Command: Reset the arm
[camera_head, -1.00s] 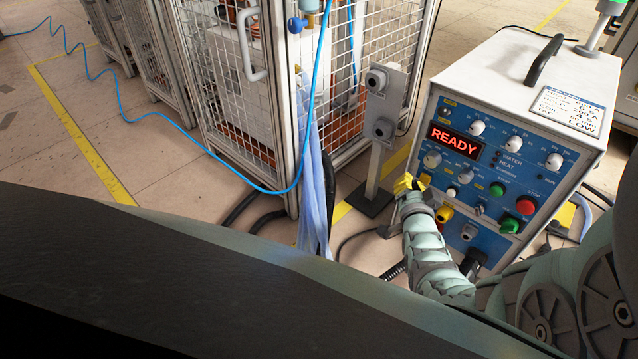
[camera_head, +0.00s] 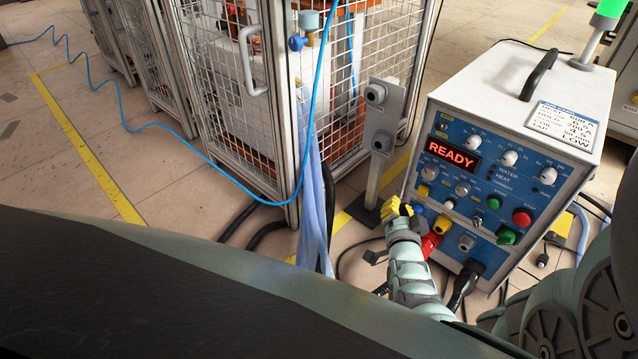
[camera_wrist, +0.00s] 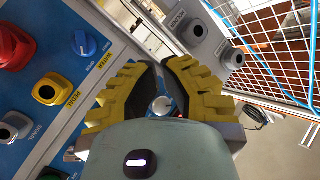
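My gripper (camera_head: 398,209) has yellow fingers and is at the lower left of the heater's control panel (camera_head: 478,175), in front of it in the head view. The wrist view shows its two yellow ridged fingers (camera_wrist: 162,72) a little apart, with a narrow gap between them. A small silvery thing (camera_wrist: 160,106) shows in that gap; I cannot tell what it is, and no held object is clear. The white heater (camera_head: 500,85) has a red READY display (camera_head: 452,153).
A grey post with a two-part box (camera_head: 378,130) stands left of the heater. A mesh cage (camera_head: 255,100) with blue hoses (camera_head: 315,190) is farther left. Cables (camera_head: 465,285) hang at the heater's base. Open floor (camera_head: 170,185) lies at the left.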

